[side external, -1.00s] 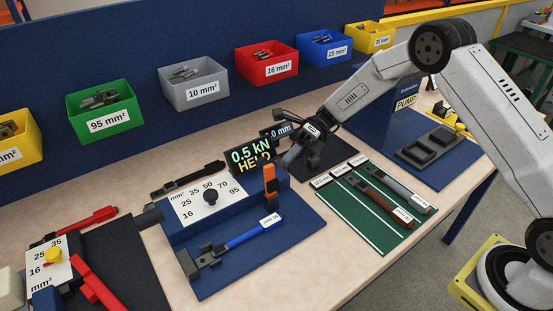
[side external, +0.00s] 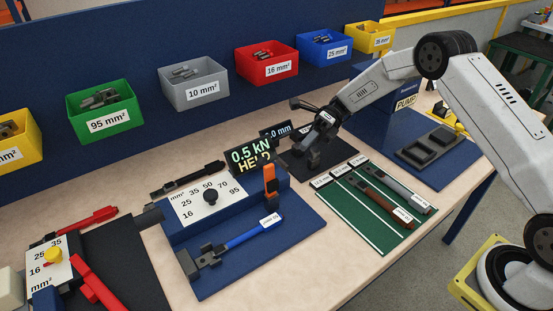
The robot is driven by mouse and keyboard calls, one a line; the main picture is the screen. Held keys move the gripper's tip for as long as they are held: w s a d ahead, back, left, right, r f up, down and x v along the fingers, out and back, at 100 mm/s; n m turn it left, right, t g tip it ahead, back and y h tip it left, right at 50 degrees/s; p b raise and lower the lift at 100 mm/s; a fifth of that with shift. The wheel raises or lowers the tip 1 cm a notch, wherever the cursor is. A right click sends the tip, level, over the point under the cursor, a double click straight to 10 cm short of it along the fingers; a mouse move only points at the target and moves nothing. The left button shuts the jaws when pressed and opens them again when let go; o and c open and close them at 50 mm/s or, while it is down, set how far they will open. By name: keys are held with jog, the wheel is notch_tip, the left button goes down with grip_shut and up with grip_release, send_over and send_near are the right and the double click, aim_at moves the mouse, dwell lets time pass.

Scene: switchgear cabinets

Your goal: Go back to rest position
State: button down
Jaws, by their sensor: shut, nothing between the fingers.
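My gripper (side external: 309,144) is at the end of my arm, above the black mat near the middle of the bench. It is shut and empty, and it is small and dark in this view. It is to the right of the display reading "0.5 kN HELD" (side external: 251,158) and apart from the orange lever (side external: 270,180). A blue-handled cable piece (side external: 250,233) lies on the blue fixture plate (side external: 300,240), its dark end in a clamp at the front left.
A green board (side external: 372,222) with a brown and a grey handled piece lies right of the fixture. Coloured bins, such as the red bin (side external: 267,64), line the back wall. A red-handled tool (side external: 97,280) is at left.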

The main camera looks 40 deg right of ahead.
jog(key=s+d+n+t+h, duration=0.2)
jog(key=s+n+t+h, duration=0.2)
jog(key=s+n+h, duration=0.4)
jog(key=s+d+n+t+h, duration=0.3)
jog(key=s+n+h, duration=0.4)
jog(key=n, duration=1.3)
jog(key=s, duration=0.4)
jog(key=shift+s+d+f+t+h, duration=0.2)
jog(key=shift+s+d+t+h, duration=0.1)
jog(key=shift+s+t+h, duration=0.1)
